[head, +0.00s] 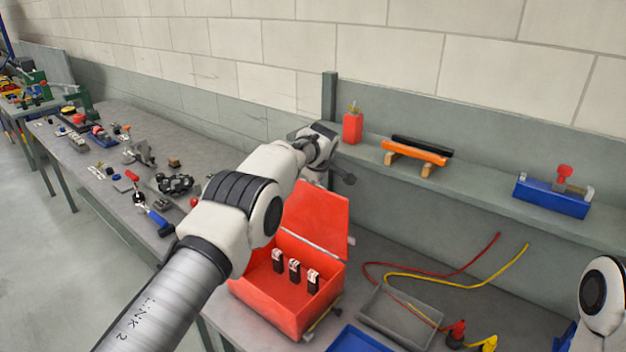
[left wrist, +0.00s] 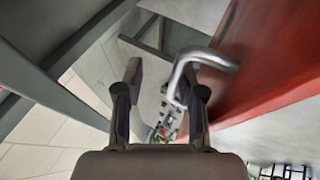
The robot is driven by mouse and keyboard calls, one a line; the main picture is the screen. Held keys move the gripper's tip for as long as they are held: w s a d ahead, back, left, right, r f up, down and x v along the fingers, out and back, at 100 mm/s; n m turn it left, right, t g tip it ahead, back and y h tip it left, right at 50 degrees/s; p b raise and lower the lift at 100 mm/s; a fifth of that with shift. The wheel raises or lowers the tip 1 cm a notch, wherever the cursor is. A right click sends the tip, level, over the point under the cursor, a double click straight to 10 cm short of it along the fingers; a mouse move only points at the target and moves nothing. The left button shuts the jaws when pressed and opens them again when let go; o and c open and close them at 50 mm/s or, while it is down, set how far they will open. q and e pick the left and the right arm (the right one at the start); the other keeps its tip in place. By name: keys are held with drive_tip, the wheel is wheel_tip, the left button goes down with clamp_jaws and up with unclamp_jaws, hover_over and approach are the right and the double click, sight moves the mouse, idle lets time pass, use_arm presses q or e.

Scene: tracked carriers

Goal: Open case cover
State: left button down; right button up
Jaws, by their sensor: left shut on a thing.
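The red case (head: 285,297) stands on the bench with its red cover (head: 317,220) raised and tilted back. Several dark pieces with pale tops stand inside it. My left gripper (head: 338,179) is at the cover's upper edge, partly hidden by my own wrist. The red cover (left wrist: 265,60) fills the right of that view. My right gripper is outside the view.
A grey tray (head: 400,318), a blue tray (head: 357,341) and red and yellow cables (head: 465,283) lie right of the case. A shelf behind holds a red holder (head: 352,127), an orange bar (head: 415,152) and a blue box (head: 552,197). Small tools clutter the left bench.

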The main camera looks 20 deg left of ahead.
use_arm(q)
drive_tip(key=shift+d+f, duration=0.35)
drive_tip(key=shift+f, duration=0.2)
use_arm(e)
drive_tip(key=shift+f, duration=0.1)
use_arm(q)
drive_tip(key=c, duration=1.4)
unclamp_jaws()
drive_tip(key=shift+w+f, duration=0.1)
drive_tip(key=shift+c, duration=0.7)
drive_tip(key=shift+w+d+f, duration=0.15)
drive_tip(key=shift+w+f, duration=0.05)
drive_tip(key=shift+w, duration=0.05)
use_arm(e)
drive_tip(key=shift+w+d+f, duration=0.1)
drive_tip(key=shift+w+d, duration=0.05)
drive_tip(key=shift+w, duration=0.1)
use_arm(q)
drive_tip(key=shift+r, duration=0.15)
